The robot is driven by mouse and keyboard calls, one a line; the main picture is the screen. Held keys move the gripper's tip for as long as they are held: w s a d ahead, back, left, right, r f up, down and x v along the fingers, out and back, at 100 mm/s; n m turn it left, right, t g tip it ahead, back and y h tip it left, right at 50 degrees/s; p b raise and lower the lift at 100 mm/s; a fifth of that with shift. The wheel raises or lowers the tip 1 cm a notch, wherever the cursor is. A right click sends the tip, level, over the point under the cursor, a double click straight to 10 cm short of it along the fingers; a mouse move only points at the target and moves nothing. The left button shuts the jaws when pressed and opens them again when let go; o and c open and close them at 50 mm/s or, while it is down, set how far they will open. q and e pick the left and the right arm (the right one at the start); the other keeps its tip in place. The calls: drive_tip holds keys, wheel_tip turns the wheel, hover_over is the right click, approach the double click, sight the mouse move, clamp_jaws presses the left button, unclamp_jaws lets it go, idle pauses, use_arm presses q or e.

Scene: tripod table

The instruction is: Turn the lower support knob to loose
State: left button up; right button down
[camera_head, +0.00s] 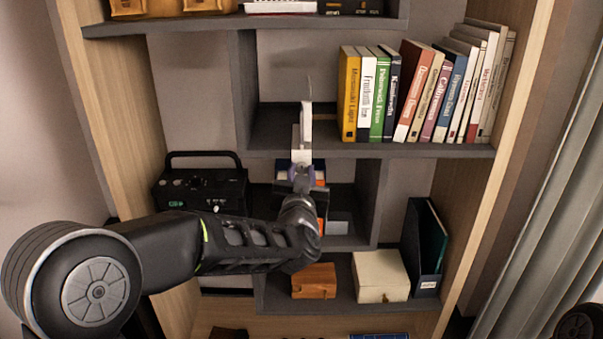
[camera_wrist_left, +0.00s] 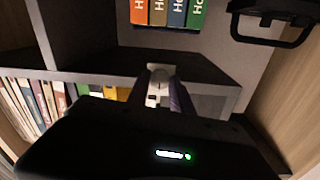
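My left gripper (camera_head: 301,172) reaches up in front of the middle of the shelf. A slim white upright piece (camera_head: 306,125) with a thin tip stands just above its fingers. In the left wrist view, the dark fingers of the left gripper (camera_wrist_left: 161,95) are apart, with a small whitish piece (camera_wrist_left: 160,72) between or just beyond them. I cannot tell whether they touch it. No lower support knob can be made out clearly; the arm and fingers hide much of this spot. My right gripper is outside both views.
A shelf unit (camera_head: 420,151) holds a row of books (camera_head: 382,95) at right. A black device with a handle (camera_head: 201,187) stands at left. A wooden box (camera_head: 314,281), a cream box (camera_head: 380,276) and a dark file holder (camera_head: 423,250) fill the lower shelf. A curtain (camera_head: 545,230) hangs at right.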

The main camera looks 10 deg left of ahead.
use_arm(q)
clamp_jaws()
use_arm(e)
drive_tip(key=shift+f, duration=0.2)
use_arm(q)
drive_tip(key=n+b, duration=0.5)
drive_tip(key=shift+f, duration=0.25)
drive_tip(key=n+b, duration=0.3)
drive_tip(key=n, duration=0.1)
drive_tip(key=n+b, duration=0.2)
drive_tip(key=n, duration=0.1)
drive_tip(key=shift+n+t+b, duration=0.3)
drive_tip(key=shift+b, duration=0.1)
drive_tip(key=n+b, duration=0.4)
drive_tip(key=n, duration=0.1)
drive_tip(key=shift+n+y, duration=0.3)
drive_tip(key=shift+n, duration=0.1)
drive_tip(key=shift+n+b, duration=1.2)
drive_tip(key=shift+n, duration=0.9)
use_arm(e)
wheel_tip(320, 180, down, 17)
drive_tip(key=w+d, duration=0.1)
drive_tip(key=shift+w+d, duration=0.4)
use_arm(q)
drive_tip(key=shift+r, duration=0.1)
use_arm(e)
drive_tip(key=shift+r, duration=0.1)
